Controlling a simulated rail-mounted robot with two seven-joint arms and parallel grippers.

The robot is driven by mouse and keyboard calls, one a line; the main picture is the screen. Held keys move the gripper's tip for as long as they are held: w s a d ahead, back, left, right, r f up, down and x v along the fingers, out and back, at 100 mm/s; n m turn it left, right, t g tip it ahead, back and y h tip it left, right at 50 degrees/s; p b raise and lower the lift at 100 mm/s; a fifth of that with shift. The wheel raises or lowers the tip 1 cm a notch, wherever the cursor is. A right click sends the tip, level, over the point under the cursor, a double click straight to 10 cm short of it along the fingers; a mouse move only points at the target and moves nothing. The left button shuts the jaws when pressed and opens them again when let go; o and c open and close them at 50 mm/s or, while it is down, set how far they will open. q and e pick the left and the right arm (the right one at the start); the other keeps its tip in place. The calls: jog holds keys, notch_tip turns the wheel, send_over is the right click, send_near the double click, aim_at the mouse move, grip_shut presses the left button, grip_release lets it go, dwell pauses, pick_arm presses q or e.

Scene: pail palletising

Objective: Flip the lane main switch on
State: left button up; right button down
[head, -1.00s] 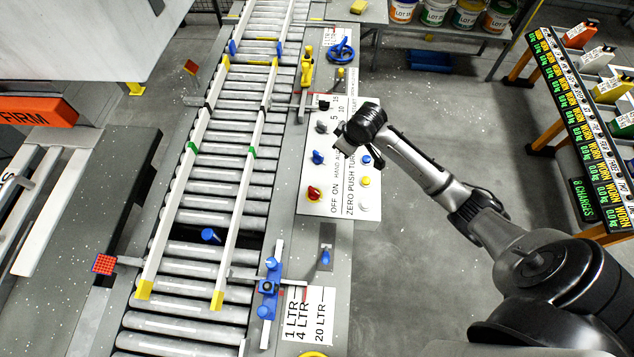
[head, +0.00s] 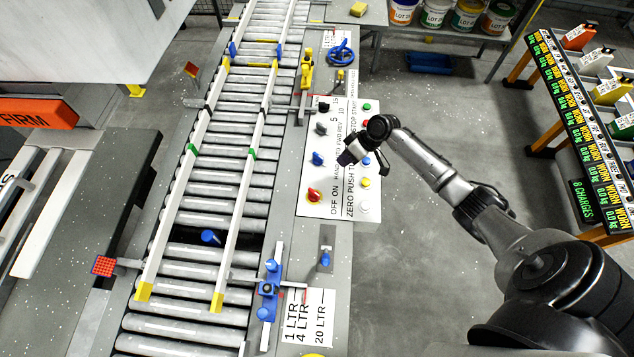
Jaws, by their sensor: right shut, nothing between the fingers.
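The main switch looks to be the red knob (head: 314,195) on a yellow base, low on the white control panel (head: 338,208). The words OFF ON are printed beside it. My right gripper (head: 346,158) is over the middle of the panel, beyond the red knob and just right of the blue knob (head: 318,159). It is shut and empty, and apart from the red knob. It covers part of the panel. My left gripper is out of view.
The panel also carries a black knob (head: 321,128), a yellow button (head: 365,182) and a white button (head: 364,208). The roller conveyor (head: 200,290) with guide rails runs to the left. A blue handwheel (head: 341,52) stands beyond the panel. Open floor lies right.

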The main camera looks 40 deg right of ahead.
aim_at(315, 195)
jog(key=shift+f, duration=0.1)
jog(key=x, duration=0.9)
jog(key=shift+w+a+f+b, duration=0.1)
jog(key=shift+a+b, duration=0.1)
jog(key=shift+b, duration=0.2)
jog(key=a+p, duration=0.1)
jog(key=a, duration=0.1)
jog(key=shift+a+f, duration=0.15)
jog(key=shift+a, duration=0.25)
jog(key=shift+s+a, duration=0.2)
jog(key=shift+a, duration=0.45)
jog(key=shift+f, duration=0.1)
jog(key=shift+a+n, duration=0.1)
jog(key=shift+n, duration=0.2)
